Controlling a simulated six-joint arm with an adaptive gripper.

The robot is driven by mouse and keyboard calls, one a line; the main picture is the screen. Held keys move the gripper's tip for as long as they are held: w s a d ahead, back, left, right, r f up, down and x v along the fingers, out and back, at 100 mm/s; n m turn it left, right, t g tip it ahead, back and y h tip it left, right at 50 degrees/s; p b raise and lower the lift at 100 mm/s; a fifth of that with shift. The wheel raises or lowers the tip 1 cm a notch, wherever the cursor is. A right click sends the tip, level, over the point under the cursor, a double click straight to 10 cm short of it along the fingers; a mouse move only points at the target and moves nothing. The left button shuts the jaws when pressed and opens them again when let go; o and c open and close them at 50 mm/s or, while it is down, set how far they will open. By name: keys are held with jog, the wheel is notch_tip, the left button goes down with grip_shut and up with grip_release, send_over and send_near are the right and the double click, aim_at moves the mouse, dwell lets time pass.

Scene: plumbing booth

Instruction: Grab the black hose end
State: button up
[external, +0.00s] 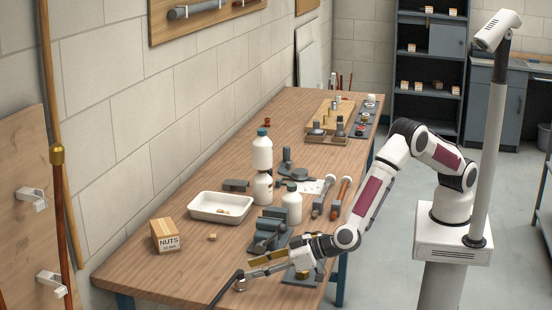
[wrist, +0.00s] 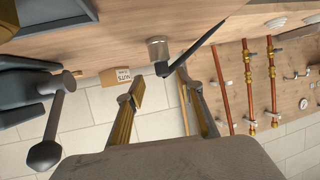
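The black hose end shows in the external view (external: 228,289) at the near edge of the table, running down to the bottom of the picture. In the wrist view the black hose (wrist: 198,44) slants from the upper right down to a blunt tip beside a short metal cylinder (wrist: 158,49). My gripper (external: 250,268) is low over the near end of the table, close to the hose. In the wrist view my gripper (wrist: 161,84) has its two fingers apart with nothing between them. The hose tip lies just beyond the fingertips, apart from them.
A vise-like grey tool (external: 268,235) stands behind my gripper. A NUTS box (external: 165,236), a white tray (external: 220,207) and white bottles (external: 262,155) are further back. Copper pipes (wrist: 272,82) run along a wooden panel. The table's near left corner is clear.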

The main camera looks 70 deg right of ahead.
aim_at(240, 271)
jog(key=shift+w, duration=0.15)
jog(key=shift+a+x, duration=0.15)
jog(key=shift+x, duration=1.1)
jog(key=shift+a+x, duration=0.1)
jog(key=shift+x, duration=1.2)
grip_shut()
